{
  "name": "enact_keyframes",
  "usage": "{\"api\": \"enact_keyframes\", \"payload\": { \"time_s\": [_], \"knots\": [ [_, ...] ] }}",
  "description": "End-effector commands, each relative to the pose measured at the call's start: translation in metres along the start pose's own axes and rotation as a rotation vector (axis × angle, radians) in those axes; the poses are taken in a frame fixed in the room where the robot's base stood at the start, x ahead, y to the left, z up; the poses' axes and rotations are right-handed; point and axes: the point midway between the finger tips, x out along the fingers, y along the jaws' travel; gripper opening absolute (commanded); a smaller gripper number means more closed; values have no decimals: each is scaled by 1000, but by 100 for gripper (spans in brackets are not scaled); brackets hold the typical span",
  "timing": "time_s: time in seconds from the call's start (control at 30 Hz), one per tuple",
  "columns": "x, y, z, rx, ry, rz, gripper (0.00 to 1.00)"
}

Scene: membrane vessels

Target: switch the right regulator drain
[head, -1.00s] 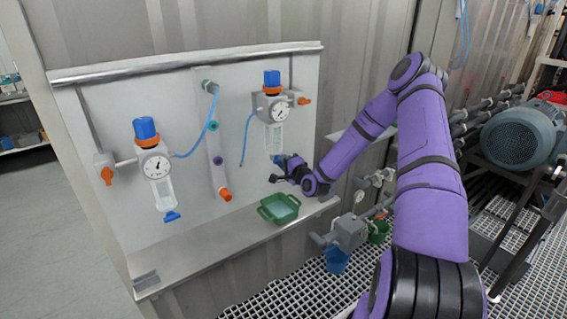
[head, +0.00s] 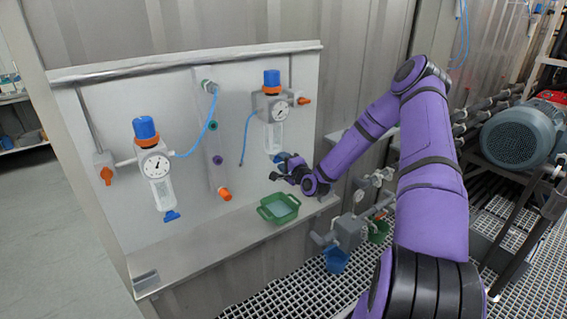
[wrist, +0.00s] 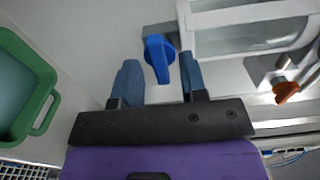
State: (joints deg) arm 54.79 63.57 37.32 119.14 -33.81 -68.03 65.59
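The right regulator (head: 272,107) hangs on the panel with a blue cap, a gauge and a clear bowl. Its blue drain lever (wrist: 158,58) shows in the wrist view below the clear bowl (wrist: 245,38). In the head view the lever is mostly hidden by my gripper (head: 279,167), which is just under the bowl. In the wrist view my gripper (wrist: 160,80) is open, with one blue-grey finger on each side of the lever's lower end. Gaps show on both sides, so the fingers do not appear to grip it.
A green tray (head: 264,215) stands on the ledge (head: 195,245) below my gripper. The left regulator (head: 152,165) has its own blue drain lever (head: 171,216). An orange-handled valve (head: 304,101) sits right of the right regulator. A loose blue hose (head: 245,140) hangs left of it.

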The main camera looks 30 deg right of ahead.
Motion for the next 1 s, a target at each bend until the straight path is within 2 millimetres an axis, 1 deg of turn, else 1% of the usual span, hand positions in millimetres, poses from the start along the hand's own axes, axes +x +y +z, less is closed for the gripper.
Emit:
{"api": "enact_keyframes", "payload": {
  "time_s": [0.17,0.27,0.37,0.6,0.7,0.83,1.0],
  "knots": [
    [-1,0,0,-1,0,-1,39],
    [-9,0,0,0,0,0,39],
    [-23,0,-1,1,1,2,39],
    [-69,0,-1,1,2,2,39],
    [-84,0,0,1,1,0,39],
    [-99,0,-1,-1,1,1,39],
    [-108,0,0,0,0,0,39]
  ]
}}
